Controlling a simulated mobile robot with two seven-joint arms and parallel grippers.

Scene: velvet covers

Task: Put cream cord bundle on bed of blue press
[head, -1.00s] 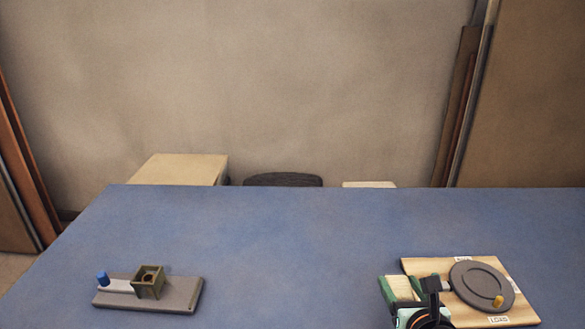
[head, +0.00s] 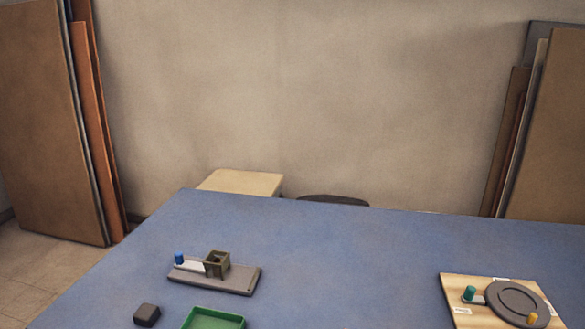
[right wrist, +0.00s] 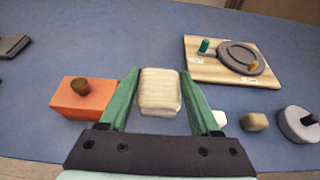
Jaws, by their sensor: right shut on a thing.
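The cream cord bundle (right wrist: 159,90) is a pale ribbed block in the right wrist view. It sits between the green fingers of my right gripper (right wrist: 160,100), which is shut on it above the blue table. The right gripper is outside the head view. My left gripper is not in view. No wholly blue press shows. A grey base (head: 240,279) with a blue knob (head: 179,258), a pale slide and a small olive square box (head: 217,262) stands left of centre in the head view; I cannot tell whether it is the blue press.
A wooden board (head: 455,285) carries a grey turntable (head: 515,300) with teal and yellow knobs. A dark block (head: 147,315) and green tray (head: 213,321) lie at the front. The wrist view shows an orange box (right wrist: 70,104), tan block (right wrist: 254,122) and grey round thing (right wrist: 297,125). Mid-table is clear.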

